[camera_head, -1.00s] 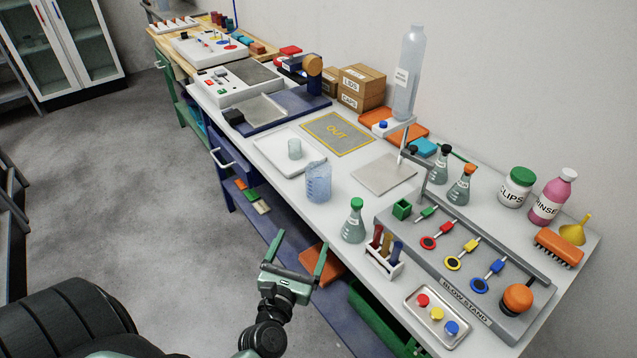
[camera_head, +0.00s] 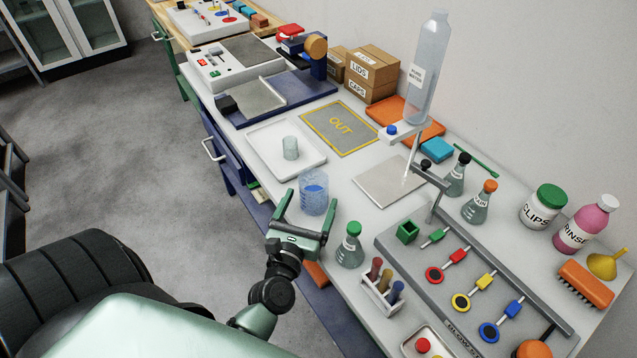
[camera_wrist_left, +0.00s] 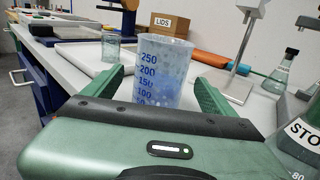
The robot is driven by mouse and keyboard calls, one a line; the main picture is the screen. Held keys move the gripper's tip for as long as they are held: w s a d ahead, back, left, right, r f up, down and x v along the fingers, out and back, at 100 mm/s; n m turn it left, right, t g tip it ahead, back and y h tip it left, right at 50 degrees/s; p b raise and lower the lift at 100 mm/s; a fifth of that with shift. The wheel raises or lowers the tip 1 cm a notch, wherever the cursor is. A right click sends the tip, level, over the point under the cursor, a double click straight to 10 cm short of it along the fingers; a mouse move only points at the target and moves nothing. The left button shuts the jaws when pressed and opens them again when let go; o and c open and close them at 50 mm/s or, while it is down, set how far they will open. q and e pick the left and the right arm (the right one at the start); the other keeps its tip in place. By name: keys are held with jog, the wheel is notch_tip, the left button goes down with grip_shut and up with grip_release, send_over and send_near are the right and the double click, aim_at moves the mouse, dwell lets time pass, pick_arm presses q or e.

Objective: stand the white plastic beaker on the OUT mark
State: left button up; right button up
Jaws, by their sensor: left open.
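A translucent whitish plastic beaker (camera_head: 314,190) with blue graduation marks stands upright on the bench near its front edge. It also shows in the left wrist view (camera_wrist_left: 160,70), straight ahead of my fingers. My left gripper (camera_head: 306,212) is open and low at the beaker's near side, with one finger toward each side of it. In the left wrist view (camera_wrist_left: 157,95) nothing is clamped between the fingers. The OUT mark (camera_head: 340,127), a grey rectangle with a yellow border, lies bare farther back on the bench. My right gripper is not seen.
A white tray (camera_head: 262,143) holding a small glass beaker (camera_head: 290,148) lies left of the OUT mark. A green-stoppered flask (camera_head: 350,247) and a tube rack (camera_head: 382,294) stand right of my gripper. A pale plate (camera_head: 377,188) lies behind the plastic beaker.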

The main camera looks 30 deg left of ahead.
aim_at(317, 181)
pick_arm(q)
jog(key=shift+w+a+r, duration=0.1)
jog(key=shift+w+r, duration=0.2)
jog(key=shift+w, duration=0.1)
jog(key=shift+w+a+r+p, duration=0.2)
jog(key=shift+w+r+p, duration=0.1)
jog(key=shift+w+p, duration=0.35)
jog(key=p+x, duration=0.1)
jog(key=x, duration=0.3)
jog(key=shift+f, duration=0.1)
jog(key=shift+w, duration=0.2)
jog(key=c, duration=1.6)
jog(key=shift+c, duration=0.9)
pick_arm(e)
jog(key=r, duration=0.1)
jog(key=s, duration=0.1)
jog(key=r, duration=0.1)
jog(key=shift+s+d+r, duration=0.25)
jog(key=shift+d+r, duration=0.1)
